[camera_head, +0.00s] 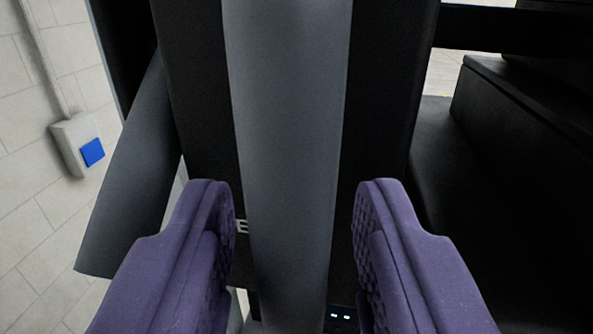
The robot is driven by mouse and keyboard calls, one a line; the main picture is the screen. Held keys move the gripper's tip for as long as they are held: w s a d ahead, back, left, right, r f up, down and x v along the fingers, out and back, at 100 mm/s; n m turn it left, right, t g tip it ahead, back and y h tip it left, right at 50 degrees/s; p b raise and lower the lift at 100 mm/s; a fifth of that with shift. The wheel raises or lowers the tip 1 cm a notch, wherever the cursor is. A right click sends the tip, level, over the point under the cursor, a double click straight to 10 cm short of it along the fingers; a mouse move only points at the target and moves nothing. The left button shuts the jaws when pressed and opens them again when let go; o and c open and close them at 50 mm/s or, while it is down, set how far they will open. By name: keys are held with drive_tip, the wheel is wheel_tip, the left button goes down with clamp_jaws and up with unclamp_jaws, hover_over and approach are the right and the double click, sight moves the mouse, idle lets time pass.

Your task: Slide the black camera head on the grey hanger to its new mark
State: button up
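My gripper (296,195) has two purple padded fingers, spread wide apart. A smooth grey bar (285,110) runs top to bottom through the picture between the fingers; it looks like the grey hanger. Dark gaps show on both sides of the bar, so neither finger appears to touch it. Behind the bar is a broad black body (385,90), which may be the black camera head; I cannot tell for certain. Pale lettering shows on it beside the left finger, and small white lights show low near the right finger. No mark is visible.
A second grey bar (135,190) slants down at left. Behind it is a pale tiled wall with a switch box (75,145) bearing a blue square. Large black blocks (515,150) crowd the right side. A bright opening shows at upper right.

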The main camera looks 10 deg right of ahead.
sight(178, 141)
clamp_jaws()
drive_tip(key=shift+a+r, duration=0.1)
drive_tip(key=a+p, duration=0.2)
drive_tip(key=p, duration=0.1)
drive_tip(key=w+a+r+p, duration=0.1)
drive_tip(key=a, duration=0.1)
drive_tip(key=shift+w+p, duration=0.1)
drive_tip(key=shift+p, duration=0.3)
drive_tip(key=a, duration=0.1)
drive_tip(key=w+a+p, duration=0.1)
drive_tip(key=a, duration=0.1)
drive_tip(key=w+a+f, duration=0.1)
drive_tip(key=a, duration=0.1)
drive_tip(key=shift+a+p, duration=0.2)
drive_tip(key=shift+p, duration=0.2)
unclamp_jaws()
drive_tip(key=shift+d, duration=0.1)
